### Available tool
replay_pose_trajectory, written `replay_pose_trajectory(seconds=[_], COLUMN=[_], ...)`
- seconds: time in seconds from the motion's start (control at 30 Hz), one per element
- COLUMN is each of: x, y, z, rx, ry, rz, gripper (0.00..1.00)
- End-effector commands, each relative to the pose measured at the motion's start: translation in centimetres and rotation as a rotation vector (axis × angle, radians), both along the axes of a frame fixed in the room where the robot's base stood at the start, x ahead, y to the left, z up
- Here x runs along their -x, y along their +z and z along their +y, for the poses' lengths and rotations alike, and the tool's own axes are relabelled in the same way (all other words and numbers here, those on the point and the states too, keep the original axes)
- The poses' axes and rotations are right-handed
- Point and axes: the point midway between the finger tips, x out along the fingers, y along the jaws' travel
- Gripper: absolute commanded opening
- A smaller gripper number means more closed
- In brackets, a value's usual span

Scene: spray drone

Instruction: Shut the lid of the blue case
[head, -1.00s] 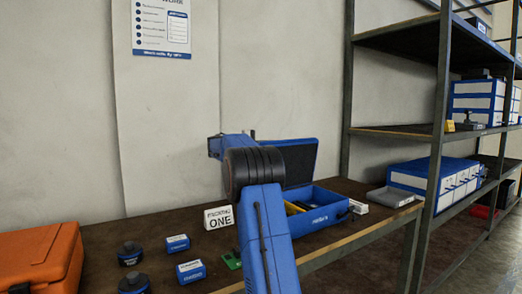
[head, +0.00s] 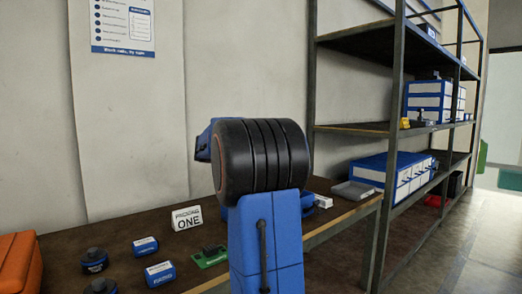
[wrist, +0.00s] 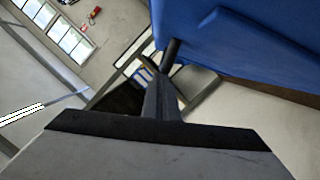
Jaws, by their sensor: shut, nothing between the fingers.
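The head view does not show the gripper.
On the workbench (head: 120,245) stand a white sign (head: 187,218), small blue boxes (head: 160,273), dark round pieces (head: 95,261), a green board (head: 211,256) and an orange case (head: 20,264). A metal shelf rack (head: 392,130) stands to the right, with a grey tray (head: 352,190) near the bench end.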

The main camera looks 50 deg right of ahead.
Motion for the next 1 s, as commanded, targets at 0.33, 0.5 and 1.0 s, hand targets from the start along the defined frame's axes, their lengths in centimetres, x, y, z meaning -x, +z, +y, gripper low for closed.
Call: replay_pose_trajectory(seconds=[0.33, 0.5, 1.0], x=[4.2, 5.2, 6.1], y=[-4.3, -6.0, -7.9], z=[1.0, 1.2, 1.5], rx=[0.064, 0.080, 0.078], ry=[-0.001, 0.000, -0.002], rz=[-0.275, -0.336, -0.333], gripper=[0.00, 0.00, 0.00])
